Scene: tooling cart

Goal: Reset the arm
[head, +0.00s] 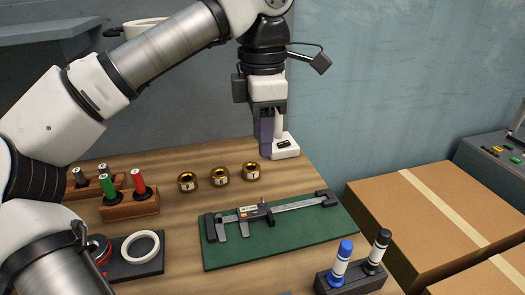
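My gripper (268,112) hangs pointing down at the end of my white and grey arm in the head view, over the back right of the wooden bench top (315,178). Its dark fingers overlap a purple upright part (264,135) and a white-based item (286,148) at the bench's back edge. I cannot tell whether the fingers are open or touch anything there. My arm arches from the left edge across the top of the view.
A digital caliper (265,213) lies on a green mat (300,235). Behind it are three brass rings (220,176). Left are a holder with green and red pieces (130,205) and a white ring (140,247). Markers (341,262) stand front right. Cardboard boxes (415,215) lie right.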

